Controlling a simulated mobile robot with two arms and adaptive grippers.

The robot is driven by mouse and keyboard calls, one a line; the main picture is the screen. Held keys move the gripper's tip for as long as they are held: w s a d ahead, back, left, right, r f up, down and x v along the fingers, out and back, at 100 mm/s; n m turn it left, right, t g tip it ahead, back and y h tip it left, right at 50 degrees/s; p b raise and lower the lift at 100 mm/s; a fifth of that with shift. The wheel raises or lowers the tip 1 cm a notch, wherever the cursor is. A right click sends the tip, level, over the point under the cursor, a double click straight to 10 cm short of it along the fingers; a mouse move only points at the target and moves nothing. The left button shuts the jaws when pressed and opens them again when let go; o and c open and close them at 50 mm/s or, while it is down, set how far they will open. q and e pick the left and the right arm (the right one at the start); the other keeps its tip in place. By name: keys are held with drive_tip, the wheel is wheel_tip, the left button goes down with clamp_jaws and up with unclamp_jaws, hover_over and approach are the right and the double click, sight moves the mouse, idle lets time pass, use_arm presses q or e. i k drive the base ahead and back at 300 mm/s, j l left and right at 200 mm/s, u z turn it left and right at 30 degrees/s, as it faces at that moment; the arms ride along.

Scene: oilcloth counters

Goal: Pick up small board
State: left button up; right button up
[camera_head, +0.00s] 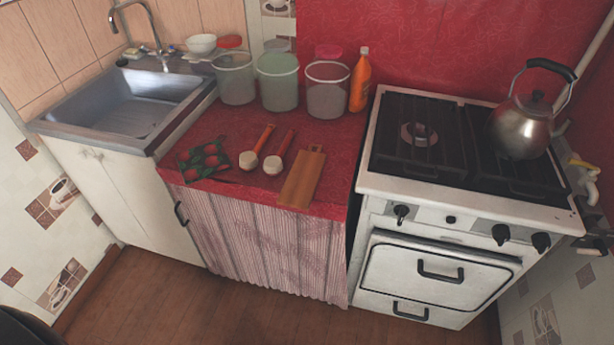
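A small wooden board (302,178) with a short handle lies flat on the red oilcloth counter (335,150). It is at the counter's right part, its lower end close to the front edge and its handle pointing toward the back. Its surface is fully visible, with nothing on it. Neither of my grippers is in view; a dark shape at the lower left corner is too cut off to identify.
Two ladles (276,160) and a patterned potholder (203,160) lie left of the board. Several jars (278,82) and an orange bottle (361,82) stand behind. A stove (440,190) with a kettle (523,125) is right, a sink (128,112) left. Wooden floor (210,310) in front is clear.

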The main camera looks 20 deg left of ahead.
sight(298, 191)
drive_tip(key=i+j+z, duration=0.15)
drive_tip(key=j, duration=0.5)
drive_tip(key=i+j+z, duration=0.15)
drive_tip(key=j, duration=0.55)
drive_tip(key=j+z, duration=0.15)
drive_tip(key=j, duration=0.55)
